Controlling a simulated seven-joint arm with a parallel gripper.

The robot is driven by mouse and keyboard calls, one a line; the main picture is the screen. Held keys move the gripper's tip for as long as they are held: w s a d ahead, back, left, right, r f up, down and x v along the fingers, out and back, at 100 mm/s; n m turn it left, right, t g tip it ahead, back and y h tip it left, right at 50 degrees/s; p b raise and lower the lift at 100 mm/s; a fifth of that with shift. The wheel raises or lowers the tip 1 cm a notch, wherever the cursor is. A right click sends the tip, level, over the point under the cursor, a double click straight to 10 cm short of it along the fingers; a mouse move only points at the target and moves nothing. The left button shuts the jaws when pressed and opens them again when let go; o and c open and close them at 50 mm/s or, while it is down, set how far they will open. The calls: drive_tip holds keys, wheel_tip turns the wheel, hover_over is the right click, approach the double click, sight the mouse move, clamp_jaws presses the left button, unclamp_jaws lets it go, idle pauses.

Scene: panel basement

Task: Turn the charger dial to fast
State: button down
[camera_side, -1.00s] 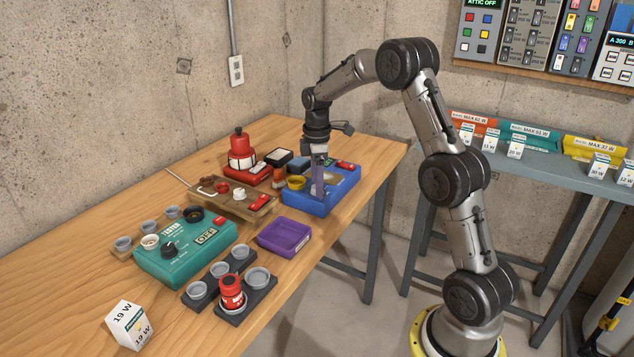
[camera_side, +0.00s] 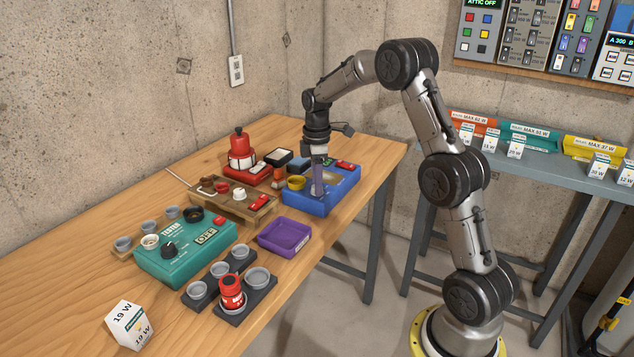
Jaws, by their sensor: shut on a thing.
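A blue box (camera_side: 310,206), which looks like the charger, stands near the right edge of the wooden table. It has a yellow round part (camera_side: 296,183) on its left and a red part (camera_side: 345,165) at its back right. My gripper (camera_side: 317,190) points straight down onto the front middle of its top face. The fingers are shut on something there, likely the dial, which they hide. I cannot read the dial's setting or any marks around it.
A teal tester (camera_side: 180,270) reading OFF, a purple tray (camera_side: 285,238) and a wooden board with small parts (camera_side: 225,208) lie left of the blue box. A red device (camera_side: 242,150) stands behind. Dark cup holders (camera_side: 232,318) sit in front.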

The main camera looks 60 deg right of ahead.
drive_tip(key=shift+m, duration=0.3)
drive_tip(key=m, duration=0.4)
drive_tip(key=shift+m, duration=0.4)
drive_tip(key=m, duration=0.5)
drive_tip(key=shift+r, duration=0.1)
drive_tip(key=m, duration=0.9)
drive_tip(key=shift+m, duration=0.4)
drive_tip(key=c, duration=0.5)
unclamp_jaws()
